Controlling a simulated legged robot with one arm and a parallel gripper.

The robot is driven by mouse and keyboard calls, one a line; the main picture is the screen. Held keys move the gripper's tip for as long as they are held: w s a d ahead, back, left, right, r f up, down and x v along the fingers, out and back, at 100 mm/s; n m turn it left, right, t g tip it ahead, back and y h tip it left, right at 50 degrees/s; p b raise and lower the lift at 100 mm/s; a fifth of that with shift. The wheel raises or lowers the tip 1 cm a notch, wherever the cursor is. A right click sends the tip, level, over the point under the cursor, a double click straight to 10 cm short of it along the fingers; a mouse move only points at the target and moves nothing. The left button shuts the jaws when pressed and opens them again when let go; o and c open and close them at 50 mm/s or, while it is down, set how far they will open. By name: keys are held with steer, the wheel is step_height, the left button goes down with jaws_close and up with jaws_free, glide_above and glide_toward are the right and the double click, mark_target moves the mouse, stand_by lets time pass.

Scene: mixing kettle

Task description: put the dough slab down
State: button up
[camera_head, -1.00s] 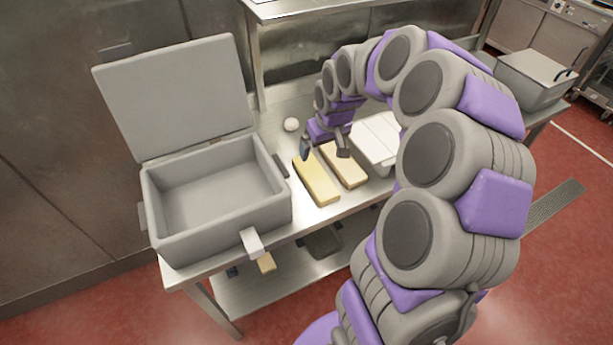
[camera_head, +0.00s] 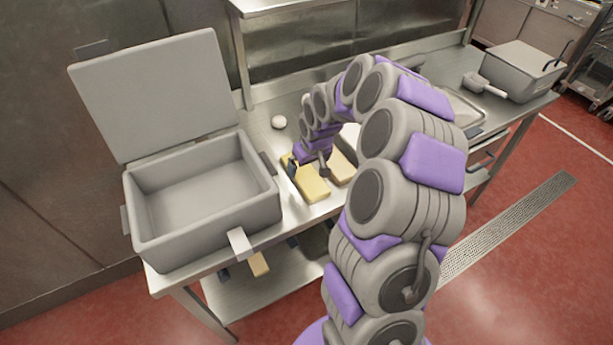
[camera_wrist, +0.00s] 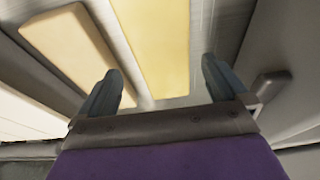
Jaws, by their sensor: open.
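A pale yellow slab (camera_head: 312,188) lies flat on the metal table; a tan slab (camera_head: 342,170) lies beside it on the right. I cannot tell by look alone which of them is the dough slab. My gripper (camera_head: 308,169) is open at the far end of the yellow slab. In the wrist view, my gripper (camera_wrist: 162,88) has its fingers apart, with the yellow slab (camera_wrist: 155,45) showing ahead between them and nothing held. The tan slab (camera_wrist: 72,40) is to its left there.
A grey open box (camera_head: 205,225) with its lid (camera_head: 155,95) raised stands left of the slabs. A white ball (camera_head: 278,121) lies behind. A closed grey box (camera_head: 520,72) and a handled scoop (camera_head: 478,82) are at the right. My arm hides part of the table.

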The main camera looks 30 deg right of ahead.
mark_target(303, 173)
steer(key=x, duration=0.3)
steer(key=b+x, duration=0.1)
steer(key=shift+w+a+f, duration=0.1)
steer(key=shift+a+f, duration=0.1)
steer(key=shift+a, duration=0.15)
steer(key=shift+d, duration=0.3)
steer(key=shift+c, duration=0.6)
steer(key=shift+d, duration=0.15)
steer(key=c, duration=0.3)
steer(key=shift+a, duration=0.3)
steer(key=c, duration=0.6)
steer(key=shift+d+r, duration=0.15)
steer(key=c, duration=0.5)
